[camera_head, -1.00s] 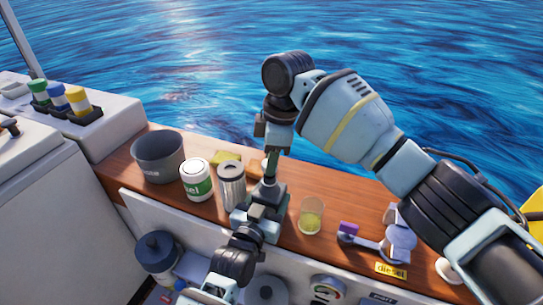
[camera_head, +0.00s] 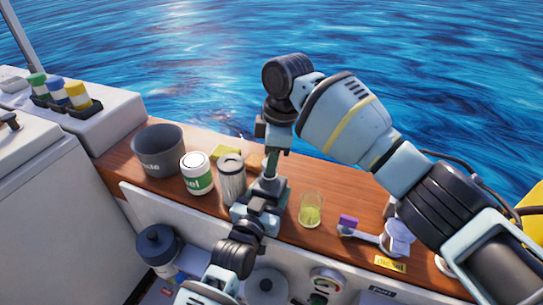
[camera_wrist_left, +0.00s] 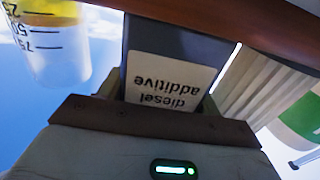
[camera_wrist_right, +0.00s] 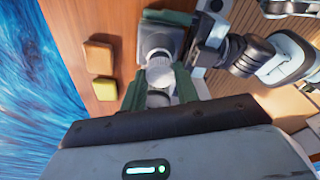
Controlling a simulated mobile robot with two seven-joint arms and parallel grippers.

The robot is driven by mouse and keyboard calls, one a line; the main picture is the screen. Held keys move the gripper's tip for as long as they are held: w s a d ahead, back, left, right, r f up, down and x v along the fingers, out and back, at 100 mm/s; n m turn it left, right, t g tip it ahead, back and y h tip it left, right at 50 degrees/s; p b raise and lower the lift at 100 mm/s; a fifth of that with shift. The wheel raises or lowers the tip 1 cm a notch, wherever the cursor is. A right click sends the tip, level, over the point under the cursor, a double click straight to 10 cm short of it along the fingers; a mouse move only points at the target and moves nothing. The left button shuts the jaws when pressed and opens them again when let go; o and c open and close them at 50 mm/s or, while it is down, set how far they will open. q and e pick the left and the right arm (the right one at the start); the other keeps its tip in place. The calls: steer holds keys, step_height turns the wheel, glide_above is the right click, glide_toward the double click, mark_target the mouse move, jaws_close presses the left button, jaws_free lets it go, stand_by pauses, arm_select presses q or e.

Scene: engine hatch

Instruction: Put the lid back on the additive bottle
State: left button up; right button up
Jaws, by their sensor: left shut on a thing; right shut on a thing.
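The additive bottle (camera_wrist_left: 160,80) is a dark grey-blue box shape with a white "diesel additive" label, upside down in the left wrist view. My left gripper (camera_head: 264,205) is shut on it above the counter. My right gripper (camera_head: 271,168) is directly above, pointing down, its fingers nearly meeting the left gripper. In the right wrist view its green fingers (camera_wrist_right: 164,88) are shut on a small grey round piece, apparently the lid (camera_wrist_right: 160,72), which lines up over the bottle's dark top (camera_wrist_right: 157,38). I cannot tell whether the lid touches the bottle; the fingers hide the joint.
A metal canister (camera_head: 232,182), a green-white can (camera_head: 197,175) and a dark pot (camera_head: 160,152) stand left of the grippers. A measuring cup (camera_head: 311,210) with yellow-green liquid and a purple-ended scoop (camera_head: 365,235) are to the right. A yellow sponge (camera_wrist_right: 104,91) lies behind.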

steer(key=shift+f, duration=0.55)
arm_select(q)
jaws_close()
arm_select(e)
steer(key=m+t, duration=0.1)
steer(key=m, duration=0.5)
steer(key=shift+s+a+m, duration=0.1)
steer(key=shift+s+m, duration=0.05)
steer(key=shift+m, duration=0.15)
steer(key=m, duration=0.3)
steer(key=m+h, duration=0.1)
steer(key=m, duration=0.2)
steer(key=shift+s+a+m+t, duration=0.1)
steer(key=shift+m+t, duration=0.2)
steer(key=shift+m, duration=0.1)
steer(key=m, duration=0.3)
steer(key=shift+a+m+h, duration=0.1)
steer(key=shift+m+h, duration=0.2)
steer(key=m, duration=0.3)
steer(key=shift+m+h, duration=0.3)
steer(key=shift+m, duration=0.1)
steer(key=m, duration=0.4)
steer(key=shift+a, duration=0.15)
steer(key=m+h, duration=0.1)
steer(key=m, duration=0.3)
